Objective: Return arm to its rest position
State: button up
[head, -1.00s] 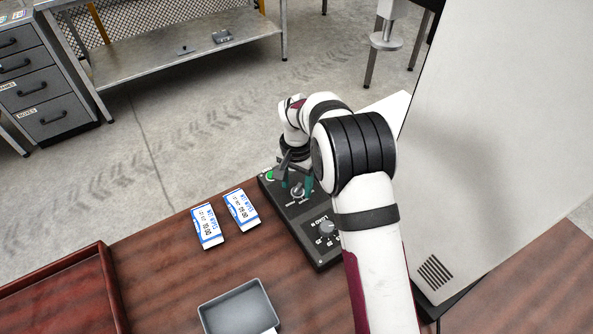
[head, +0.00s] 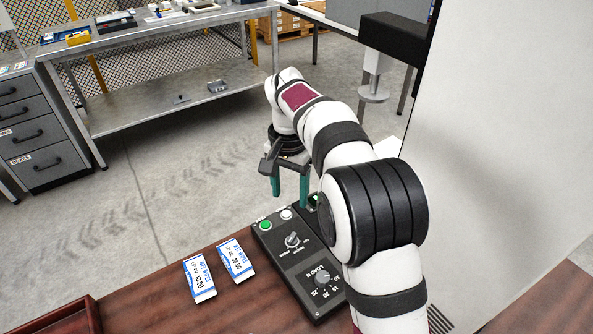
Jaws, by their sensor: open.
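My gripper (head: 289,198) hangs above the far end of the control panel. Its two green-tipped fingers are apart, with nothing between them. The black control panel (head: 270,244) lies on the wooden table and carries a green button (head: 265,225), a white button (head: 286,214), a selector knob (head: 292,240) and a load dial (head: 322,281). My arm covers part of the panel's right side.
Two blue-and-white labelled packets (head: 200,279) (head: 236,260) lie left of the panel on the wooden table (head: 150,310). A red-brown tray (head: 75,320) shows at the lower left. A large pale cabinet (head: 500,150) stands at right. A steel bench (head: 170,100) stands behind, across open floor.

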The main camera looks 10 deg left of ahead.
jog(key=s+d+r+m, duration=0.1)
jog(key=s+d+r, duration=0.5)
jog(key=s+d, duration=0.45)
jog(key=s+d+f+y, duration=0.1)
jog(key=s+d+f, duration=0.1)
jog(key=s, duration=0.8)
jog(key=s+d+f+m, duration=0.1)
jog(key=s+d+f, duration=0.2)
jog(key=s, duration=0.7)
jog(key=shift+s+d+y, duration=0.25)
jog(key=shift+d+y, duration=0.15)
jog(key=shift+d, duration=0.75)
